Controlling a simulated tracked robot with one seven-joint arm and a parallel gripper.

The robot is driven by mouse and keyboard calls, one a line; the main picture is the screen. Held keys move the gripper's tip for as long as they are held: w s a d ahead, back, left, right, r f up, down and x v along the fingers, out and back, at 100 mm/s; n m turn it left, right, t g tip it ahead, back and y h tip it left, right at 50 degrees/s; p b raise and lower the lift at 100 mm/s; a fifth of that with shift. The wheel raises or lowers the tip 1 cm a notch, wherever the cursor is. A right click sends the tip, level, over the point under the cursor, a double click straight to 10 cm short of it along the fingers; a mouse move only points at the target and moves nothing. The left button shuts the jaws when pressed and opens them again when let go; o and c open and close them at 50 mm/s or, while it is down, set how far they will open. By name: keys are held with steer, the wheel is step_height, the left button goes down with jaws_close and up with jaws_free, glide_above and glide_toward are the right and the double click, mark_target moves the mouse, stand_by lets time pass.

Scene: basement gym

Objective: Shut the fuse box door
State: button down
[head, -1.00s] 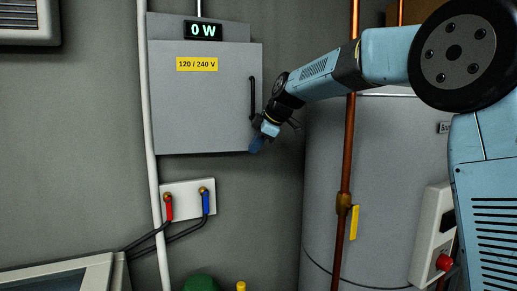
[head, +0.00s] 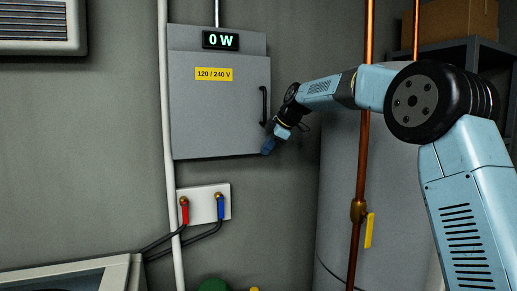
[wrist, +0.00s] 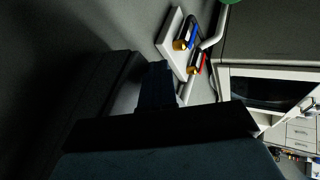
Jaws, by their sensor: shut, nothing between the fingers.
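The grey fuse box (head: 185,37) hangs on the wall in the head view, with a "0 W" display at its top. Its door (head: 215,115) carries a yellow 120/240 V label and a black bar handle (head: 264,105) near the right edge. The door lies nearly flat over the box, its right edge slightly beyond the box top's; I cannot tell whether it is fully flush. My gripper (head: 268,147) is shut and empty at the door's lower right corner, apparently touching or very close. In the wrist view, my gripper's fingers (wrist: 157,88) point towards the wall.
A white plate (head: 204,203) with red and blue connectors is below the box. A white pipe (head: 166,130) runs along the box's left side. A copper pipe (head: 361,160) with a yellow valve lever and a grey tank (head: 335,205) stand to the right.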

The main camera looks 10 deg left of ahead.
steer(key=shift+w+a+r, duration=0.15)
steer(key=shift+a+r, duration=0.05)
steer(key=shift+r, duration=0.1)
